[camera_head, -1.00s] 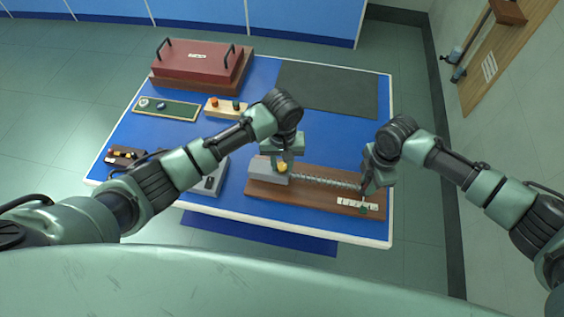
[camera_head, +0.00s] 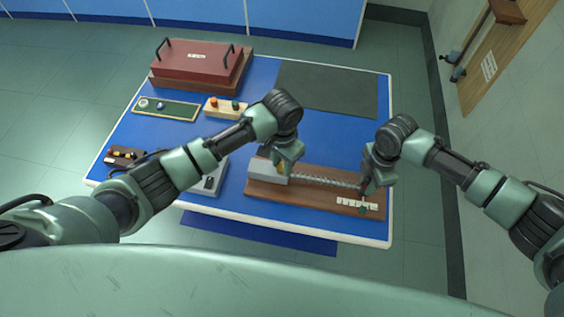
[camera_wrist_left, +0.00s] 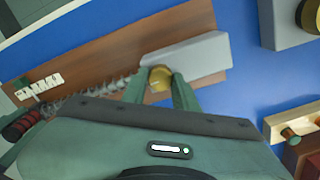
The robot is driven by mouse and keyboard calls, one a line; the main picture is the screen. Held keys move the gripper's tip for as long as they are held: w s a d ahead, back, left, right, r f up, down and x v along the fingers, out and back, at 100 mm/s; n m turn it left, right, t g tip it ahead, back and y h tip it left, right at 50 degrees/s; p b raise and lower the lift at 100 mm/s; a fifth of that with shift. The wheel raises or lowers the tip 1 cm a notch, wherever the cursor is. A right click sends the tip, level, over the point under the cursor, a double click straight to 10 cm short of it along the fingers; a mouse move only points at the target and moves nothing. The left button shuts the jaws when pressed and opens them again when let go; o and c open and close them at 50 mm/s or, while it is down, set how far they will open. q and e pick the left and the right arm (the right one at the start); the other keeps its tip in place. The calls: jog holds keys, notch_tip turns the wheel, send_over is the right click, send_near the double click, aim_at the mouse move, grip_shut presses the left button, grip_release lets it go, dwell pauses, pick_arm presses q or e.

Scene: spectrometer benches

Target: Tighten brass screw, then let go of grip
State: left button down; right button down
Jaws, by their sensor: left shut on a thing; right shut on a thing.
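The brass screw (camera_wrist_left: 161,78) sits at the grey block (camera_wrist_left: 200,55), which is on a brown wooden board (camera_wrist_left: 95,60). My left gripper (camera_head: 283,168) is shut on the brass screw, with a finger on each side of it in the left wrist view. A coiled spring (camera_head: 325,182) runs from the block toward the board's right end. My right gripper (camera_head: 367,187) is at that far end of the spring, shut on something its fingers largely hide. A dark grip with a red band (camera_wrist_left: 20,125) shows there in the left wrist view.
A white label strip (camera_head: 357,203) lies on the board near my right gripper. A grey device (camera_head: 212,182) stands left of the board. A red case (camera_head: 200,67), a tray (camera_head: 168,108) and a dark mat (camera_head: 325,90) lie farther back. The blue table (camera_head: 315,140) is clear behind the board.

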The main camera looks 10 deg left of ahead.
aim_at(281, 166)
pick_arm(q)
jog(key=m, duration=0.6)
jog(key=shift+r+m, duration=0.1)
jog(key=shift+m, duration=0.2)
pick_arm(e)
jog(key=shift+d+f, duration=0.15)
jog(key=shift+d, duration=0.05)
pick_arm(q)
jog(key=shift+a, duration=0.1)
jog(key=c, duration=1.1)
grip_release()
pick_arm(e)
jog(key=shift+a, duration=0.1)
pick_arm(q)
notch_tip(281, 166, up, 12)
